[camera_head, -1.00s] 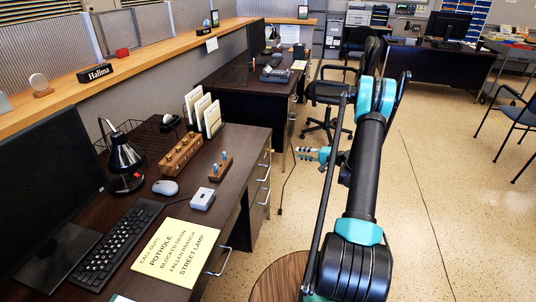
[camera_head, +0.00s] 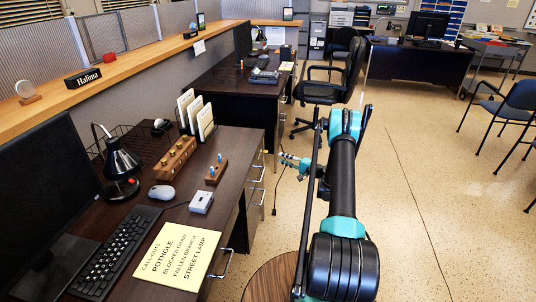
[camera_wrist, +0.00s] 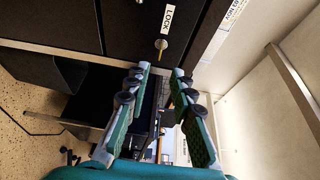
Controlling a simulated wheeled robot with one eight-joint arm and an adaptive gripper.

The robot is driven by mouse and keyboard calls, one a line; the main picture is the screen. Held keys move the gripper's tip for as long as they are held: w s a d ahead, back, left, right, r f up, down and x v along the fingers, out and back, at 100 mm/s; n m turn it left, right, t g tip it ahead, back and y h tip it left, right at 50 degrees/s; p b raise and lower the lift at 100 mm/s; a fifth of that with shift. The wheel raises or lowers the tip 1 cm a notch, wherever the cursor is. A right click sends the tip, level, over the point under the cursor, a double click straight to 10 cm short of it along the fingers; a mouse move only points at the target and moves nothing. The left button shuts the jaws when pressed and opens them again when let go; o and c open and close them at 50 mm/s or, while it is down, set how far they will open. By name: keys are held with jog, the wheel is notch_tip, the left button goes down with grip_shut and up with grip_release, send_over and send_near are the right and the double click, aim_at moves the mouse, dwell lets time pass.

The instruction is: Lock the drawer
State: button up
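In the wrist view a dark drawer front (camera_wrist: 127,25) fills the top, with a white "LOCK" label (camera_wrist: 171,17) on it. A small brass key or lock piece (camera_wrist: 161,44) sticks out just by the label. My gripper (camera_wrist: 160,73) is open and empty. Its two green-padded fingers point at the drawer front, with the brass piece just beyond and between the tips, apart from them. In the head view my gripper (camera_head: 292,160) is just right of the desk's drawer side (camera_head: 256,187); the lock is not visible there.
The dark desk (camera_head: 170,225) on the left holds a keyboard (camera_head: 117,254), a mouse (camera_head: 162,192), a lamp (camera_head: 122,160) and a yellow sign (camera_head: 178,255). An office chair (camera_head: 330,90) stands behind my gripper. The speckled floor (camera_head: 430,200) to the right is clear.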

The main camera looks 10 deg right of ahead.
jog(key=x, duration=1)
grip_shut()
